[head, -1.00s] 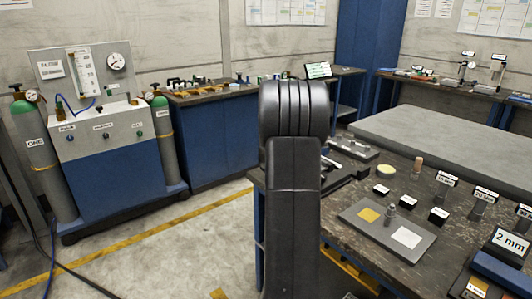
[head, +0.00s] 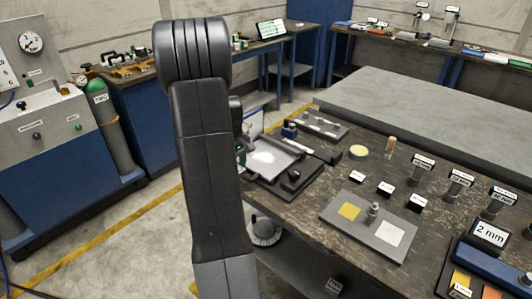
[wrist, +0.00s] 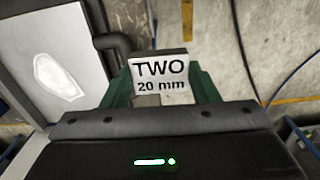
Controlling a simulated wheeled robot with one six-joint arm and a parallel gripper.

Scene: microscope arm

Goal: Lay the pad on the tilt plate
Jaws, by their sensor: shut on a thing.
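In the wrist view, my gripper (wrist: 162,90) has green fingers shut on a small block (wrist: 159,76) marked "TWO 20 mm". A pale plate with a bright patch (wrist: 25,65) is at the left of that view, apart from the block. The head view shows a light plate with a white patch (head: 268,158) on a dark device, partly behind my arm; it may be the tilt plate. My arm mostly hides the gripper there.
The dark worktop (head: 300,204) holds black labelled blocks (head: 386,188), a round yellow disc (head: 358,152) and labelled posts (head: 458,186). A large grey slab (head: 430,110) lies behind.

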